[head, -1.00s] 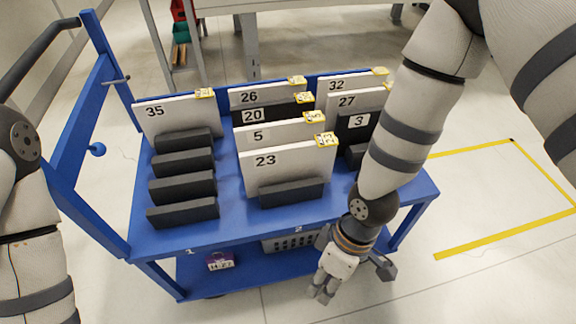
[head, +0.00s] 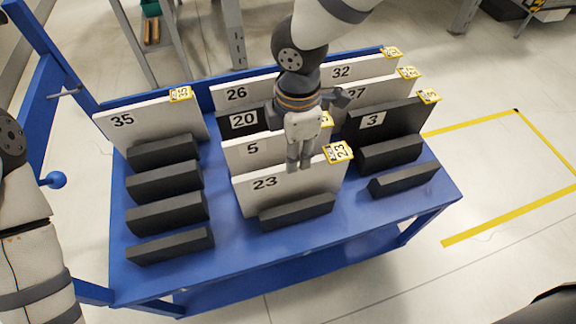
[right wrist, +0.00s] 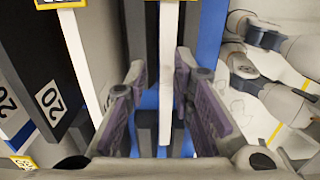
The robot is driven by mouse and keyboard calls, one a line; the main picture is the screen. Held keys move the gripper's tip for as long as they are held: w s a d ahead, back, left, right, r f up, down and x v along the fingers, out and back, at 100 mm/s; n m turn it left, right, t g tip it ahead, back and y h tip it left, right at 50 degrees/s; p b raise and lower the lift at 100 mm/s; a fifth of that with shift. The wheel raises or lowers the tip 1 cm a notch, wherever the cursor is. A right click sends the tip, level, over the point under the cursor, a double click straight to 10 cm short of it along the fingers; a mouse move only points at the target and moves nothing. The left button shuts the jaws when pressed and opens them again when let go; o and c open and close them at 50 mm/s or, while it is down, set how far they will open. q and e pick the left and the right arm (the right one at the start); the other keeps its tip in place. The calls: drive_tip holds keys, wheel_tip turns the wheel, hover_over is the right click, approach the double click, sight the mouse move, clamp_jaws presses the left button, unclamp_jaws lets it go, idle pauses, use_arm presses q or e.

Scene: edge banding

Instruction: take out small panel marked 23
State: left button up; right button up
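The small panel marked 23 (head: 290,188) is white with a yellow tag at its top right corner. It stands upright in the front of the cart's middle column, behind a dark block. My right gripper (head: 299,164) points down at its top edge, left of the tag. In the right wrist view, the open fingers (right wrist: 160,85) stand on either side of a white panel edge (right wrist: 168,45), apparently panel 23, with gaps visible. My left gripper is out of view; only my left arm shows.
The panels stand on a blue cart (head: 290,245). Panel 5 (head: 250,152) and black panel 20 (head: 243,122) are close behind. Panel 35 (head: 150,125) is left; black panel 3 (head: 390,120) is right. Several dark blocks (head: 170,215) fill the left column.

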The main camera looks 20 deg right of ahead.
sight(293, 183)
drive_tip(key=f, duration=0.6)
drive_tip(key=s+f, duration=0.1)
drive_tip(key=f, duration=0.2)
drive_tip(key=shift+a+f+b, duration=0.15)
drive_tip(key=shift+f+b, duration=0.15)
drive_tip(key=shift+b, duration=0.1)
drive_tip(key=shift+w+f, duration=0.1)
drive_tip(key=shift+f, duration=0.3)
drive_tip(key=shift+r, duration=0.1)
clamp_jaws()
